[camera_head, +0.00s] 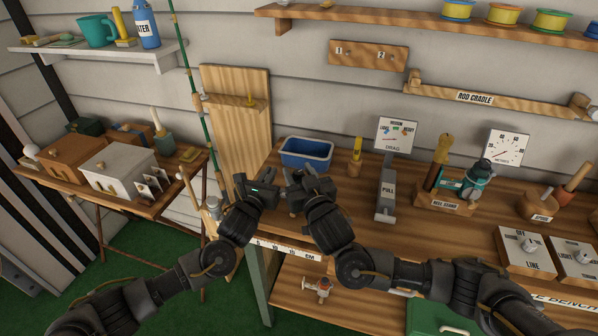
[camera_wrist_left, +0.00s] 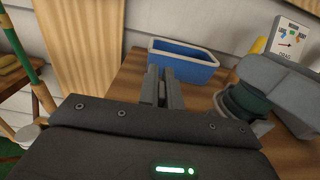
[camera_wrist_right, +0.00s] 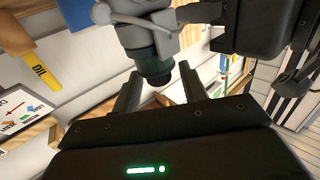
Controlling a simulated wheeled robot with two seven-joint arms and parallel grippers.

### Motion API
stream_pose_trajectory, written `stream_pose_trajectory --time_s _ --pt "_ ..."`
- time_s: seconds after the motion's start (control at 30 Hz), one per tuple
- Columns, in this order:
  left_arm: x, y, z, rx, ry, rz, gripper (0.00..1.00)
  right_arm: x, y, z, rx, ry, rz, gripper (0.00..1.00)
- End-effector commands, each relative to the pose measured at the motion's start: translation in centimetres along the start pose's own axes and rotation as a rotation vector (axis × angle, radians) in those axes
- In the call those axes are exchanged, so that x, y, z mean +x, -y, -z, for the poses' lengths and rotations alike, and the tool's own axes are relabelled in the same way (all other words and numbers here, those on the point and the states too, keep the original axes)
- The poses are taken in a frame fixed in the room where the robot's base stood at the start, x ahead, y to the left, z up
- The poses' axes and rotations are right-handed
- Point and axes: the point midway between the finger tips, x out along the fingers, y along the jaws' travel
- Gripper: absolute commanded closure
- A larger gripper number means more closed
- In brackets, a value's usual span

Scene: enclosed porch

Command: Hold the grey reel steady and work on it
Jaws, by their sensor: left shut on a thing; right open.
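The grey reel (camera_wrist_right: 138,38), with a pale crank and a dark green rounded part, shows at the top of the right wrist view. My left gripper (camera_head: 266,190) is shut on it; its narrow gap also shows in the left wrist view (camera_wrist_left: 163,88). The exact grip point is hard to see. My right gripper (camera_head: 297,188) faces the left one closely. In the right wrist view its fingers (camera_wrist_right: 158,90) are open, with the dark green end just in front of and between their tips. Touch cannot be told. In the head view the reel is mostly hidden by the grippers.
A blue bin (camera_head: 306,160) stands behind the grippers on the wooden bench (camera_head: 385,240). A side table (camera_head: 165,203) is left.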

Motion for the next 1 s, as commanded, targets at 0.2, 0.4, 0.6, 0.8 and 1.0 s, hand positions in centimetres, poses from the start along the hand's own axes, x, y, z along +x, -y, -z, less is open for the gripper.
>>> stream_pose_trajectory --time_s 0.2,0.4,0.6,0.8,1.0 --pt "0.00 -0.04 0.05 0.000 -0.001 -0.001 1.00 0.79 -0.02 0.02 -0.001 0.000 0.000 0.57" --pt "0.00 -0.04 0.05 0.000 -0.001 -0.001 1.00 0.77 -0.02 0.02 0.000 0.000 0.000 0.58" --pt "0.00 -0.03 0.05 0.000 -0.001 -0.001 1.00 0.76 -0.04 0.03 0.000 0.000 0.000 0.85" --pt "0.01 -0.03 0.05 0.000 -0.001 -0.001 1.00 0.76 -0.06 0.02 0.000 0.000 0.000 1.00" --pt "0.00 -0.02 0.06 0.000 -0.001 -0.001 1.00 0.83 -0.01 0.00 0.001 0.001 0.027 1.00"
